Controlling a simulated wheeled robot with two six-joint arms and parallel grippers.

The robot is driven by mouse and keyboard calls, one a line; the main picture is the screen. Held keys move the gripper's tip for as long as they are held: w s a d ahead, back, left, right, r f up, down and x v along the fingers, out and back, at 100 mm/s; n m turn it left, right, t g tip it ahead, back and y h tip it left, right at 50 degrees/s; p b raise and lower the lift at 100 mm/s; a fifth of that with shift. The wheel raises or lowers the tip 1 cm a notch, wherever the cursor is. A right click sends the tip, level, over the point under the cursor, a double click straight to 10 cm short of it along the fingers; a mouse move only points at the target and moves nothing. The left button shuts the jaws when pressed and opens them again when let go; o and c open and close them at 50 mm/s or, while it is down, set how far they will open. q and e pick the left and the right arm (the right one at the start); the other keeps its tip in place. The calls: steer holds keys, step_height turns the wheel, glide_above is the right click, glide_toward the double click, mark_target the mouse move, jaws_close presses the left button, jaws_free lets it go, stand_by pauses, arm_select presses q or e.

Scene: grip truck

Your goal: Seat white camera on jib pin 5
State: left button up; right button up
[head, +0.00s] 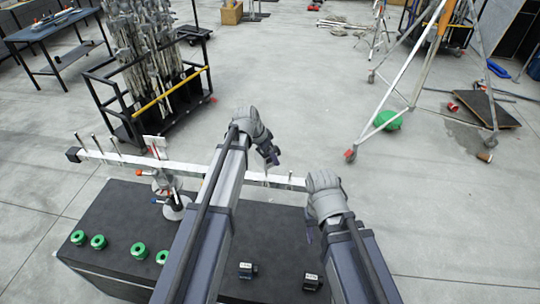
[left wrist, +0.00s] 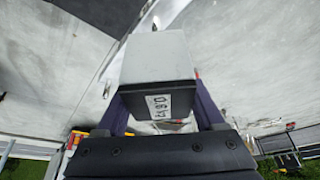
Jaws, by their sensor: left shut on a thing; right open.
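In the left wrist view my left gripper (left wrist: 160,110) is shut on the white camera (left wrist: 157,57), a pale box with a dark, labelled end face between the purple fingers. In the head view the left gripper (head: 270,156) is near the right part of the jib, and I cannot make out the camera there. My arm hides part of the bar; I cannot tell which pin is 5.
Several green rings (head: 98,241) and two small black labelled blocks (head: 247,270) lie on the black case top (head: 110,220). A cart of stands (head: 150,100) is behind at left. A tripod (head: 410,90) stands at right. Floor between them is clear.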

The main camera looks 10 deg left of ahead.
mark_target(263, 158)
arm_select(q)
steer(key=shift+f+b, duration=3.3)
steer(key=shift+f, duration=0.2)
steer(key=o, duration=1)
steer(key=shift+c, duration=0.2)
steer(key=shift+r, duration=0.1)
steer(key=p+v, duration=0.7)
steer(key=shift+s+a+r, duration=0.15)
steer(key=shift+r, duration=0.2)
steer(key=shift+f, duration=0.15)
